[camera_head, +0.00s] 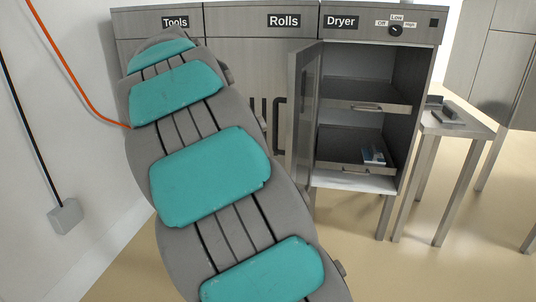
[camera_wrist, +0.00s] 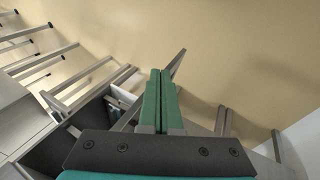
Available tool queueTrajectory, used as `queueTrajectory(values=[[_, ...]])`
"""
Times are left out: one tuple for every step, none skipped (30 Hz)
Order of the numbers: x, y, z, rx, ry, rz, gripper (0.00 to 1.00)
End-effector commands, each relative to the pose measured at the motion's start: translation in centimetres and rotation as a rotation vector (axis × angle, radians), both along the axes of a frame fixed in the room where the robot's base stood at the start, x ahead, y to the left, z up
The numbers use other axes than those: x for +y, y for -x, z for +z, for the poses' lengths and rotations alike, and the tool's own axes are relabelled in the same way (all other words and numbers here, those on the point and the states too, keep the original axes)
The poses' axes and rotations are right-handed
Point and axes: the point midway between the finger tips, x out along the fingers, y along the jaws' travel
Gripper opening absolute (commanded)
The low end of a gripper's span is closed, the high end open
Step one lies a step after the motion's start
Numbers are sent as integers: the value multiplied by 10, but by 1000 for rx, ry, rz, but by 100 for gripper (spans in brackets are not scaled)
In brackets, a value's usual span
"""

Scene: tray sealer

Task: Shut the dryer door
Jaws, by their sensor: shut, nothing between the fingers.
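The dryer (camera_head: 383,40) is the right-hand cabinet in the head view, under a "Dryer" label. Its grey door (camera_head: 304,112) is hinged on the left and stands open, swung out towards me. The inside shows two pull-out trays, an upper one (camera_head: 365,92) and a lower one (camera_head: 340,150), with a small pale blue and white item (camera_head: 373,155) on the lower. My gripper (camera_wrist: 160,72) shows in the wrist view with its two green fingers together and nothing between them.
Tools (camera_head: 130,24) and Rolls (camera_head: 243,48) cabinets stand left of the dryer. A control knob (camera_head: 395,30) sits at the dryer's top. A small table (camera_head: 455,129) with items stands to its right. The beige floor in front is clear on the right. An orange cable (camera_head: 65,65) hangs at the left wall.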

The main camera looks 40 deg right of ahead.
Motion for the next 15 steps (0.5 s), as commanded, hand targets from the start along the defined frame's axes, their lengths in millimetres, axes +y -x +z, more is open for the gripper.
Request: queueTrajectory(values=[[-11, -19, 10, -14, 33, -31, 0], [-17, -28, 13, -18, 52, -52, 0], [-23, -39, 19, -28, 78, -77, 0], [-29, -48, 23, -36, 96, -96, 0], [-33, -58, 25, -45, 111, -113, 0], [-39, -69, 29, -58, 134, -135, 0], [-43, -76, 31, -66, 149, -153, 0], [-47, -84, 33, -74, 162, -168, 0], [-51, -93, 34, -88, 176, -186, 0], [-54, -100, 36, -99, 187, -199, 0], [-57, -106, 36, -105, 196, -210, 0], [-60, -112, 36, -115, 207, -225, 0], [-61, -116, 38, -123, 213, -235, 0], [-63, -120, 37, -127, 218, -244, 0], [-65, -124, 37, -136, 223, -254, 0]])
